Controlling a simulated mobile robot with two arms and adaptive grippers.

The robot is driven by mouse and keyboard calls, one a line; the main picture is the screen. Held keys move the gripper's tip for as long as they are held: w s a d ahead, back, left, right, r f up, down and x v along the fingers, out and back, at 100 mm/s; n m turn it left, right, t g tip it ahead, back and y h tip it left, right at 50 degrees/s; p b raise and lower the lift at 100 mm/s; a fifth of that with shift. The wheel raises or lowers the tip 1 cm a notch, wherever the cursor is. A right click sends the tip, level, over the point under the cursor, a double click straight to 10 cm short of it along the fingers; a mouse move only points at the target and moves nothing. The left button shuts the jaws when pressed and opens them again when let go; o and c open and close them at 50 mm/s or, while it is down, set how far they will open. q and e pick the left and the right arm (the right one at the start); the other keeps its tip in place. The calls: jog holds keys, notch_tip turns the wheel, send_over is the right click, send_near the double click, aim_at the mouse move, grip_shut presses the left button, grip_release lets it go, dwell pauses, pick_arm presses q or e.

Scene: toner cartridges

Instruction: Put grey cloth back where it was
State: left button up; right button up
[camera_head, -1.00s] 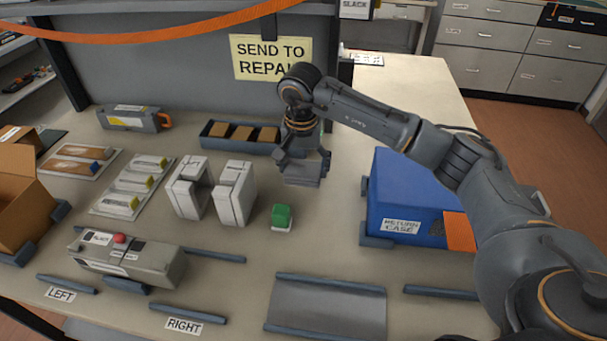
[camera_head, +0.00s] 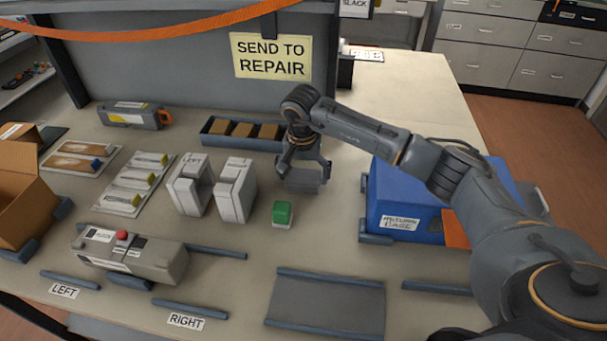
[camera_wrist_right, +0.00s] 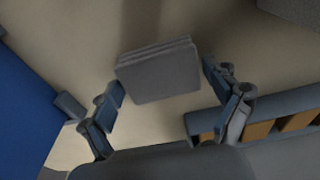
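The grey cloth (camera_head: 300,181) is a small folded stack behind the green button, right of the white blocks. My right gripper (camera_head: 306,168) is over it, pointing down. In the right wrist view the cloth (camera_wrist_right: 158,75) lies ahead of the spread fingers of my right gripper (camera_wrist_right: 164,82). A gap shows between the cloth and the right-hand finger; the other finger is close to its edge. Whether the cloth rests fully on the table is hard to tell. My left gripper is in neither view.
A blue return case (camera_head: 405,202) stands right of the gripper. A tray with brown blocks (camera_head: 216,141) is behind left, white blocks (camera_head: 234,190) left, and a green button (camera_head: 282,213) in front. A grey mat (camera_head: 325,303) lies near the front edge.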

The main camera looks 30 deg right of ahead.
aim_at(303, 182)
dwell(0.3)
jog(key=shift+r, duration=0.15)
notch_tip(303, 182, up, 12)
jog(key=s+b, duration=0.1)
jog(key=shift+a, duration=0.4)
jog(key=shift+s, duration=0.15)
